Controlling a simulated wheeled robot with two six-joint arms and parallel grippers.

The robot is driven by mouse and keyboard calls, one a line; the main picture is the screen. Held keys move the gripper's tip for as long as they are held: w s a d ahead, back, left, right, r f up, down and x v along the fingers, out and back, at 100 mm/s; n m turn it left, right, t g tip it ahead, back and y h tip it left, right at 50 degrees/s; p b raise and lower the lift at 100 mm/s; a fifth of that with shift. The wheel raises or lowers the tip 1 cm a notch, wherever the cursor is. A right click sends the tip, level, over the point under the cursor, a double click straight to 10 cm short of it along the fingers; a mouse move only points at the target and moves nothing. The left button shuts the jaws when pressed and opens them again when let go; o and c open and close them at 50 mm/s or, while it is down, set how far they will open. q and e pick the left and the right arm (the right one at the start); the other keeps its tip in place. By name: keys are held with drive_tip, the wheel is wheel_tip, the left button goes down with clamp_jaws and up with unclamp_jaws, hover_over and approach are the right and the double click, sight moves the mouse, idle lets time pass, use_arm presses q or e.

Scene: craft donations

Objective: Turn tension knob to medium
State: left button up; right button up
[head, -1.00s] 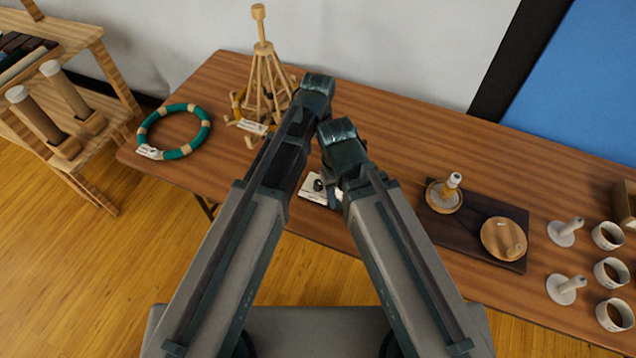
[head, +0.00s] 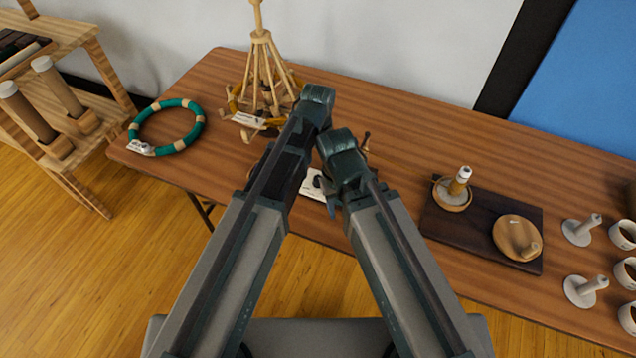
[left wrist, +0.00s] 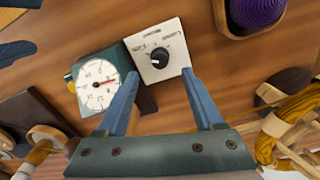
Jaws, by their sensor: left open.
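The black tension knob (left wrist: 160,57) sits on a square white panel (left wrist: 174,71) with small printed labels around it, too small to read. In the left wrist view my left gripper (left wrist: 160,74) is open, its two blue fingers on either side of the panel's near part, with the knob just beyond and between the tips. I cannot tell whether the fingers touch the panel. In the head view the white panel (head: 309,190) and dark knob (head: 318,182) show partly between my arms. The knob's setting is unclear.
A round dial gauge (left wrist: 98,87) with a red needle stands beside the panel. A purple wound item (left wrist: 255,12) and yellow yarn (left wrist: 298,110) lie nearby. A wooden yarn stand (head: 265,75), a green ring (head: 166,127) and a dark board (head: 480,222) with dishes share the table.

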sight(318, 176)
use_arm(q)
wheel_tip(318, 176, down, 6)
drive_tip(key=b, duration=0.5)
drive_tip(key=shift+f, duration=0.25)
use_arm(e)
wheel_tip(318, 176, down, 6)
drive_tip(key=shift+f, duration=0.25)
use_arm(q)
drive_tip(key=shift+c, duration=0.3)
use_arm(e)
drive_tip(key=shift+r, duration=0.1)
use_arm(q)
clamp_jaws()
